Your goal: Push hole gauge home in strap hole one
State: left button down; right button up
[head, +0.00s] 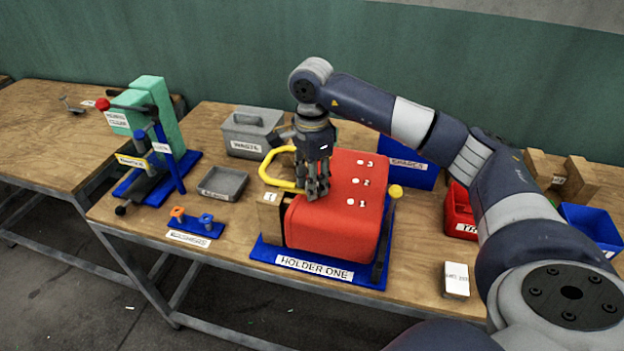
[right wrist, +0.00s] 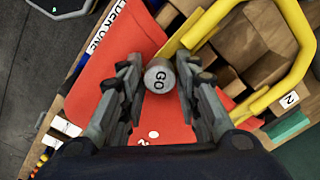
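The hole gauge is a grey cylinder marked GO (right wrist: 160,79), seen end-on in the right wrist view. It is between the fingertips of my right gripper (right wrist: 160,70), which look closed against its sides; its lower end is hidden. In the head view my right gripper (head: 318,188) points down at the left side of the big red piece (head: 320,225) on the blue base labelled HOLDER ONE (head: 270,254). The head view does not show the gauge clearly. White spots numbered 1, 2 and 3 mark the red top. My left gripper is not in view.
A yellow loop handle (head: 268,166) and wooden blocks (head: 268,222) stand close left of the gripper. A grey WASTE bin (head: 243,146), grey tray (head: 222,182) and green press (head: 165,113) are left. Red (head: 458,205) and blue (head: 592,224) bins are right.

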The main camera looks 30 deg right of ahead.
jog(key=shift+o, duration=0.6)
jog(key=shift+r, duration=0.15)
notch_tip(320, 180, up, 12)
jog(key=shift+s+f, duration=0.1)
jog(key=shift+f, duration=0.1)
dwell(0.4)
